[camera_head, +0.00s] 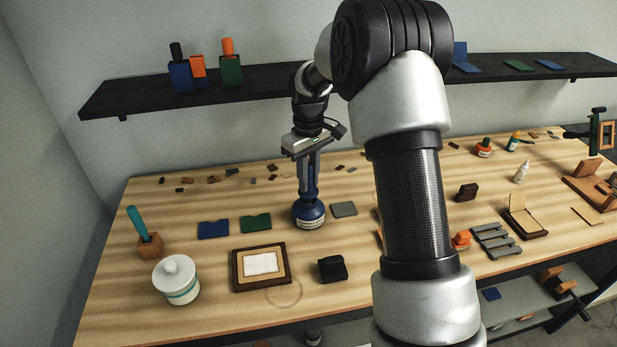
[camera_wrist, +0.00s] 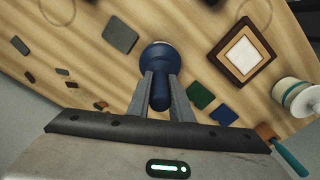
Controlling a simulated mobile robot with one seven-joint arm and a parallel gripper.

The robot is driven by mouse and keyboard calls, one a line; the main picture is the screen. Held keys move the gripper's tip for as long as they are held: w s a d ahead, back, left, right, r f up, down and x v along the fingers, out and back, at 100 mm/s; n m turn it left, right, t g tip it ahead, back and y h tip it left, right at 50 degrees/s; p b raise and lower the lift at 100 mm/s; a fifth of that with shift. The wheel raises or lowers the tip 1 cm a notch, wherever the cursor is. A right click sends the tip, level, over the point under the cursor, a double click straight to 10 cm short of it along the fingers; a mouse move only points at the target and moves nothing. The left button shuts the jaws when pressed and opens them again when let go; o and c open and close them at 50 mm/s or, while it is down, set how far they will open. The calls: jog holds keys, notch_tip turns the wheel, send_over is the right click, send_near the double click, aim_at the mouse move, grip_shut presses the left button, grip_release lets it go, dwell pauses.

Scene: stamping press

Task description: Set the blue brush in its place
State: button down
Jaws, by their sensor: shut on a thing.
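The blue brush (camera_wrist: 160,96) stands upright between the two fingers of my gripper (camera_wrist: 160,80) in the wrist view, its dark blue handle end toward the camera. My gripper (camera_head: 308,188) points down over a round blue jar (camera_head: 309,217) with a white label. The brush's lower end meets or enters the jar's top; the fingers hide whether it touches. The jar also shows in the wrist view (camera_wrist: 158,54), beyond the fingertips.
Left of the jar lie a green plate (camera_head: 256,223) and a blue plate (camera_head: 213,229); a grey plate (camera_head: 344,209) lies right. A framed pad (camera_head: 238,272), black block (camera_head: 332,269), white lidded pot (camera_head: 176,289) and wooden holder with teal brush (camera_head: 149,245) stand in front.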

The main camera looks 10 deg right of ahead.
jog(key=shift+f+b, duration=0.7)
jog(key=shift+f, duration=0.65)
jog(key=c, duration=1.5)
grip_release()
jog(key=shift+r, duration=0.1)
notch_tip(320, 180, up, 16)
jog(key=shift+r, duration=0.6)
